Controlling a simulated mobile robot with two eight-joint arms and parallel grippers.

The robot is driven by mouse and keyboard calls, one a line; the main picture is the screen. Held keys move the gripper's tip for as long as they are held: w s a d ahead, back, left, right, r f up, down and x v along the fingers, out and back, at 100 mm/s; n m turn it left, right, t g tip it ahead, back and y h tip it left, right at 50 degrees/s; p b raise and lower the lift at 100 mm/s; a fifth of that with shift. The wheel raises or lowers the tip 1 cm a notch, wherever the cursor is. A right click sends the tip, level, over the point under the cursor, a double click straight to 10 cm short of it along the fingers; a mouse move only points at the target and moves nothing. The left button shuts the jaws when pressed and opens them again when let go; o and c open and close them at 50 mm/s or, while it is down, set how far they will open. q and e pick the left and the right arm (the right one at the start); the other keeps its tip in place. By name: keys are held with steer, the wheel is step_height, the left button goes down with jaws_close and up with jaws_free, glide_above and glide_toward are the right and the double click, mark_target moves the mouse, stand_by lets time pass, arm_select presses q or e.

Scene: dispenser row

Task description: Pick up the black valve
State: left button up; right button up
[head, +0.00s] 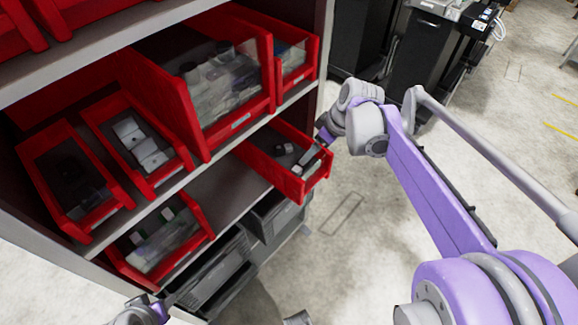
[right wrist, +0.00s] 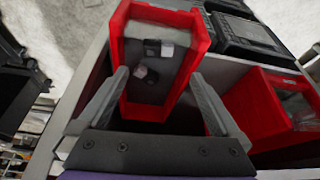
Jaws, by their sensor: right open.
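A red bin (head: 317,181) on the middle-lower shelf holds a few small dark pieces with pale parts, the likely black valves. One black piece (head: 279,150) shows in the head view. In the right wrist view, one black piece (right wrist: 152,47) with a pale end lies toward the far part of the bin (right wrist: 118,40), and another dark piece (right wrist: 152,76) lies nearer. My right gripper (right wrist: 160,75) is open and empty, its fingers spread across the near part of the bin, above the pieces. My left arm's end shows at the bottom left; its fingers are not clear.
Other red bins with various parts stand on the shelves, including one with white boxes (head: 152,158) and a large one (head: 240,122). Dark grey bins (head: 215,268) sit on the lowest level.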

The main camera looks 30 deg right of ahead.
mark_target(300, 167)
steer(key=b+x, duration=0.1)
steer(key=x, duration=1)
steer(key=shift+d, duration=0.15)
steer(key=shift+r, duration=0.1)
steer(key=c, duration=1.3)
